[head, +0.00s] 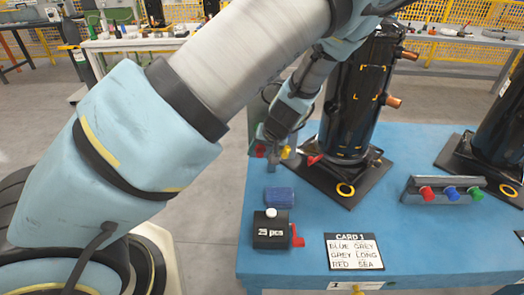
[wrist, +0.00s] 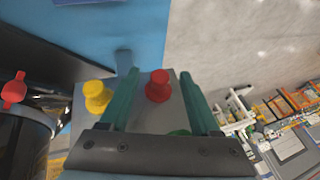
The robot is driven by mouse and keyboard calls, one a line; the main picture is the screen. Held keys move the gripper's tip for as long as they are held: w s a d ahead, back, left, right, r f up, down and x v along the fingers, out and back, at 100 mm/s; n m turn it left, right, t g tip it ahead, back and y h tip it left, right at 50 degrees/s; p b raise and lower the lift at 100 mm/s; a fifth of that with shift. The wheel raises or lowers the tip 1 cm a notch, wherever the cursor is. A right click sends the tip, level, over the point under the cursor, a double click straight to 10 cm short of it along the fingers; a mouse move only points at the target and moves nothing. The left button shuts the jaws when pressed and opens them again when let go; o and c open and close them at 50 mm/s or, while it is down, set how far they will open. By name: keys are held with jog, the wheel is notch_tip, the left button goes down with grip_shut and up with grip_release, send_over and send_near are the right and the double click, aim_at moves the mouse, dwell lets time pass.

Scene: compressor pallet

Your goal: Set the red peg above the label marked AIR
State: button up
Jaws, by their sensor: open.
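A red peg (wrist: 158,86) and a yellow peg (wrist: 97,95) stand on a grey block (wrist: 145,120) in the wrist view. My gripper (wrist: 158,74) is open, with its two green fingers on either side of the red peg. A gap shows between the peg and each finger; the yellow peg is outside the left finger. Something green (wrist: 180,132) shows partly near the finger bases. In the head view my gripper (head: 273,140) is at the table's far left corner, by the red peg (head: 260,150) and yellow peg (head: 286,152). No label reading AIR can be made out.
A black compressor (head: 360,95) stands close right of my gripper, with a red part (head: 315,159) at its foot. A rack (head: 412,194) with red, blue and green knobs is at right. A blue block (head: 280,196), a black box (head: 270,232) and a card (head: 354,251) lie nearer.

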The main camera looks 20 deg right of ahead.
grip_shut()
dwell(0.3)
dwell(0.6)
dwell(1.2)
